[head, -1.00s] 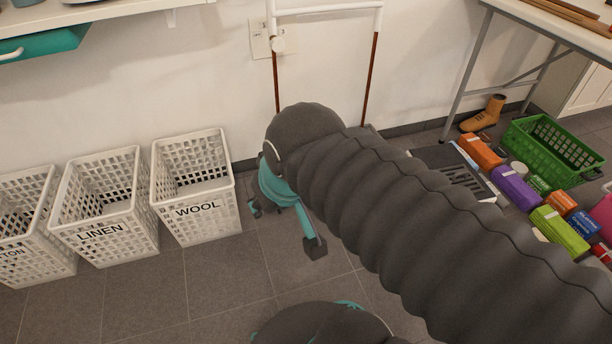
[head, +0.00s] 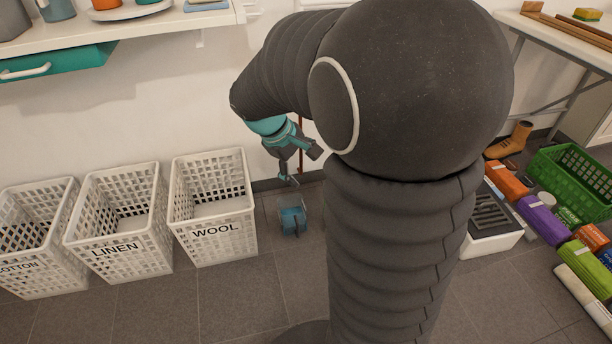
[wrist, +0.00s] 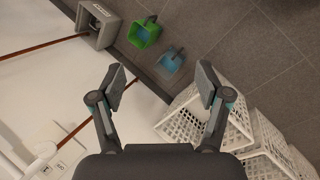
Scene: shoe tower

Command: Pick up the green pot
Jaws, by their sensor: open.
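A green, square, open-topped pot-like container (wrist: 145,34) stands on the floor at the upper middle of the wrist view, near the wall. Something bluish shows inside it. In the head view I cannot see it; my arm covers that area. My gripper (wrist: 161,78) is open and empty, with its fingers spread below the green container in the wrist picture and apart from it. In the head view my gripper (head: 302,166) hangs in the air near the wall, right of the WOOL basket.
A blue container (wrist: 170,64) is beside the green one; it also shows in the head view (head: 293,219). White baskets, including WOOL (head: 212,238), line the wall at left. A grey box (wrist: 100,25) is by the wall. A green basket (head: 560,195) and several packs are at right.

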